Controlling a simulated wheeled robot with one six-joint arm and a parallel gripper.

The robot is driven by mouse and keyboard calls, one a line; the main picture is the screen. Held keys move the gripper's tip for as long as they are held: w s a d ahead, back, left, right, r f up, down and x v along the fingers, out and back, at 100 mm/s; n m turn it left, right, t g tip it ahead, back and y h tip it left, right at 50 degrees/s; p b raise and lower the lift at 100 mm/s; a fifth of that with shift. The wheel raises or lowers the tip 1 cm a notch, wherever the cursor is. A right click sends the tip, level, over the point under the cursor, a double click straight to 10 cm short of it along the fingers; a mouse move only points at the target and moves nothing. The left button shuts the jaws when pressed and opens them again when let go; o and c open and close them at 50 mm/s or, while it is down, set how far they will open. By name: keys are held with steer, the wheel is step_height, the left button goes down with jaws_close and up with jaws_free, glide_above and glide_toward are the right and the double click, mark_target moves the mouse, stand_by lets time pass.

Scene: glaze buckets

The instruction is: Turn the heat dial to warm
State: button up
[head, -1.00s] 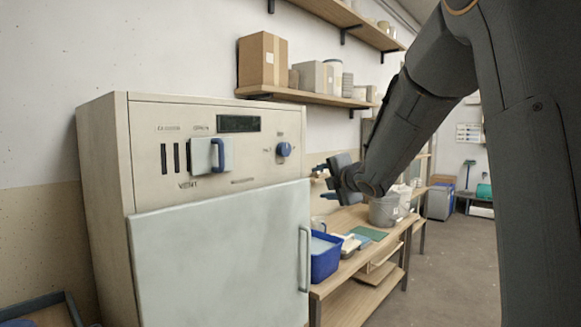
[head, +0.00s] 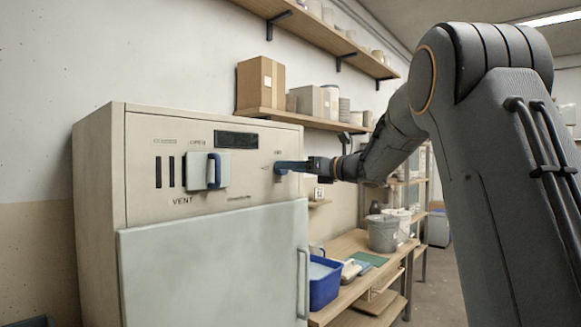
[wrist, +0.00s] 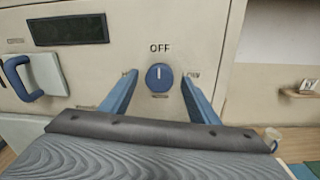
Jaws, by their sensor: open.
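The heat dial (wrist: 159,78) is a round blue knob on the cream front panel. Its white mark points straight up to the word OFF. In the head view my gripper (head: 280,168) reaches the panel from the right and hides the dial.
A blue handle (head: 214,171) on a pale plate sits left on the panel, above the word VENT. A dark display (head: 237,139) is above. The cabinet door (head: 210,265) is below. A bench with a blue bin (head: 323,284) and grey bucket (head: 382,232) stands right.

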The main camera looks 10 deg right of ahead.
steer(key=shift+w+a, duration=0.35)
steer(key=shift+w, duration=0.05)
steer(key=c, duration=1)
steer(key=shift+c, duration=0.2)
steer(key=shift+m, duration=0.3)
